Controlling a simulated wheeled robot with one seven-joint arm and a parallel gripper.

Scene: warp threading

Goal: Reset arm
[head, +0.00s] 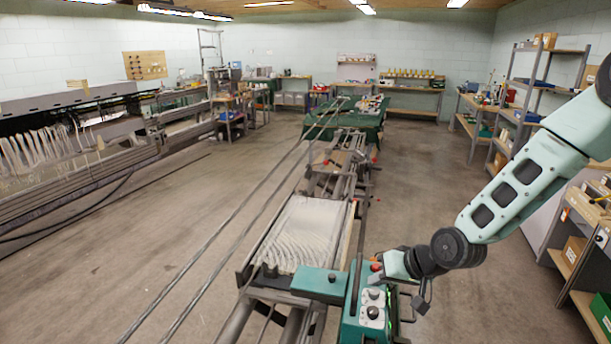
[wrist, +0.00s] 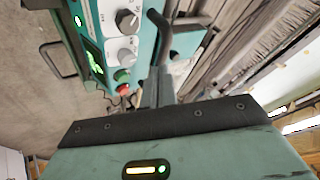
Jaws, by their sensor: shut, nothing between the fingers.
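My arm reaches in from the right in the head view and bends down at a dark wrist joint. My gripper (head: 384,268) is just above the teal control box (head: 346,326) of the threading machine. In the wrist view, the narrow grey fingers of my gripper (wrist: 160,82) are together and empty, pointing toward the machine. The control panel (wrist: 108,42) there has two knobs, a red button (wrist: 122,75) and a green display. A dark bent handle (wrist: 180,24) shows close past the fingertips; I cannot tell whether they touch it.
A frame with pale warp threads (head: 306,232) lies just beyond the control box, with long rails running back to a green-covered table (head: 345,121). A large loom (head: 75,150) stands at the left. Shelving (head: 530,95) stands at the right. The floor between is open.

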